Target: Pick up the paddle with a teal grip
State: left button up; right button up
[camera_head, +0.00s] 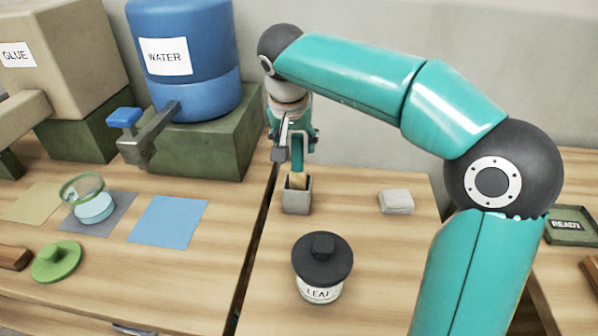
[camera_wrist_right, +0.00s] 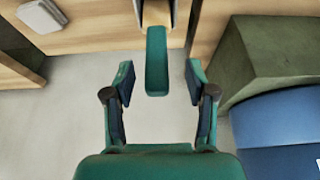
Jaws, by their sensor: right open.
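The paddle with a teal grip (camera_head: 297,157) stands upright in a small grey holder (camera_head: 297,199), grip up. Its lower wooden part goes down into the holder and is partly hidden. In the right wrist view the teal grip (camera_wrist_right: 157,62) points in between the fingertips. My right gripper (camera_head: 297,138) is open above the holder, around the top of the grip. In its wrist view the fingers (camera_wrist_right: 161,82) stand on both sides of the grip, with a gap on each side. My left gripper is not in view.
A black-lidded jar (camera_head: 321,288) stands in front of the holder, and a grey block (camera_head: 396,201) lies to its right. The blue water barrel (camera_head: 190,95) on its green stand (camera_head: 222,145) is close at the left. The tabletop between jar and block is clear.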

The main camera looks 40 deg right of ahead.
aim_at(297, 154)
jog(key=x, duration=0.5)
jog(key=shift+d+f, duration=0.1)
jog(key=shift+f, duration=0.05)
jog(key=c, duration=1)
grip_shut()
